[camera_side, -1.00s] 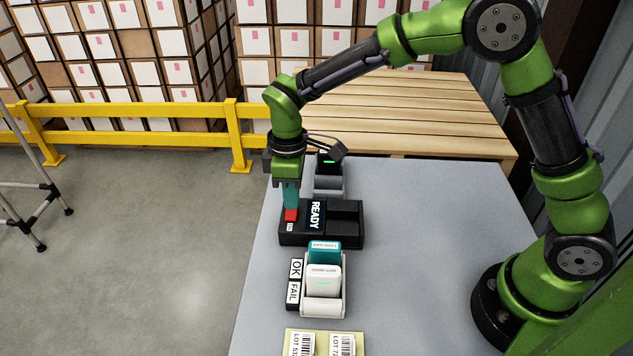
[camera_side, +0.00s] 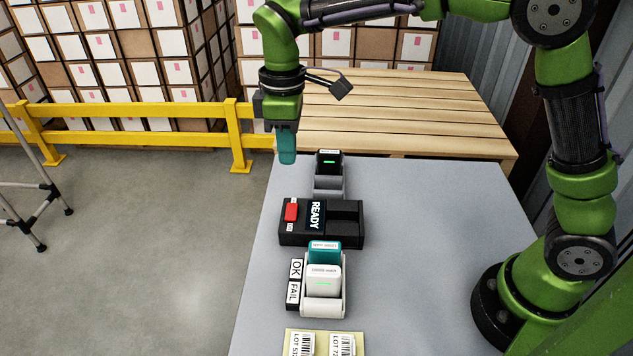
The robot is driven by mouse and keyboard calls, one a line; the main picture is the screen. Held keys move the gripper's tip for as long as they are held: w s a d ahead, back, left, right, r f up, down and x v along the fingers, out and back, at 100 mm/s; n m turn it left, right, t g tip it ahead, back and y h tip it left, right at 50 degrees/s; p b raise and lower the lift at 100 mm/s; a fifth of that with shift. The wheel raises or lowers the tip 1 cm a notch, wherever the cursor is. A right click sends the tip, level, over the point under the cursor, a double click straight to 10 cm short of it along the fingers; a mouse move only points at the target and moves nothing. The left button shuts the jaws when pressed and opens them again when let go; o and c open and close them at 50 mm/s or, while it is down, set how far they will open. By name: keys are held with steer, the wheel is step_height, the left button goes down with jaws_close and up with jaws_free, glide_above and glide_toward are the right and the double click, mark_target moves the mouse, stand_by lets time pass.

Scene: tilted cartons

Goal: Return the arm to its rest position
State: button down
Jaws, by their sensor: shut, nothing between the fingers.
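My gripper (camera_side: 287,158) hangs from the raised green arm, pointing down, with its teal fingers shut and nothing held between them. It is above and apart from the table's far left edge. Below it on the grey table (camera_side: 420,250) is a black device (camera_side: 335,234) with a red button (camera_side: 291,211) and a screen reading READY (camera_side: 314,215). The gripper does not touch the device.
A grey holder with a black item (camera_side: 328,163) stands behind the device. In front, a white tray (camera_side: 323,307) holds a teal and a white item, beside OK and FAIL labels (camera_side: 294,283). Lot cards (camera_side: 325,344) lie nearest. A yellow rail (camera_side: 150,120) stands at the back left.

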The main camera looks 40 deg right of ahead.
steer(key=s+d+r+m+t+y, duration=0.15)
steer(key=s+d+m+t, duration=0.25)
steer(key=s+d+m, duration=0.4)
steer(key=s+d+r+m+t, duration=0.3)
steer(key=s+d+m, duration=0.25)
steer(key=s, duration=0.45)
steer(key=n+g, duration=0.4)
steer(key=n, duration=1)
glide_above(291, 207)
steer(key=s, duration=0.1)
steer(key=shift+m, duration=0.25)
steer(key=f, duration=1.6)
steer(key=shift+d, duration=0.2)
steer(key=shift+w+d+f, duration=0.1)
steer(key=shift+f, duration=0.75)
